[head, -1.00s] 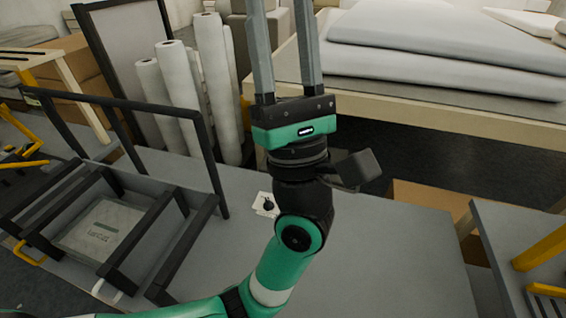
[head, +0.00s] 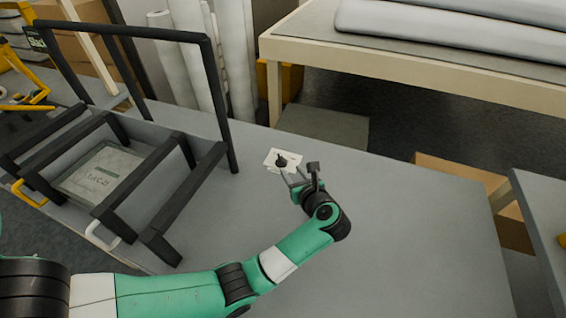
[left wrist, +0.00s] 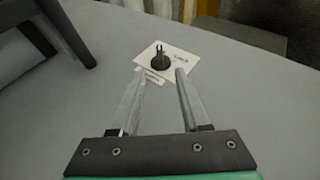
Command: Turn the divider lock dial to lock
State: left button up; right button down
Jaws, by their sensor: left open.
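The lock dial (head: 281,161) is a small black knob on a white plate (head: 293,157) on the grey table. It also shows in the left wrist view as a black dial (left wrist: 160,60) with an upright forked grip, on its white plate (left wrist: 186,65) with small printed labels that I cannot read. My left gripper (head: 290,176) is open and empty, just in front of the dial and pointing at it. In the left wrist view its two fingertips (left wrist: 161,71) reach the near edge of the plate, with the dial beyond the gap between them. My right gripper is not in view.
A black-framed rack (head: 190,150) with slats stands on the left of the grey table (head: 400,240). White rolls (head: 238,70) stand behind it. A bench with wadding (head: 440,75) is at the back. The table right of my left arm is clear.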

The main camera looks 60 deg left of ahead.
aim_at(283, 160)
pick_arm(q)
jog(key=b+x, duration=0.3)
jog(key=x, duration=0.5)
jog(key=shift+a+f, duration=0.2)
jog(key=shift+a, duration=0.15)
jog(key=shift+w+a+b, duration=0.1)
jog(key=shift+a+b, duration=0.25)
jog(key=shift+a, duration=0.1)
grip_shut()
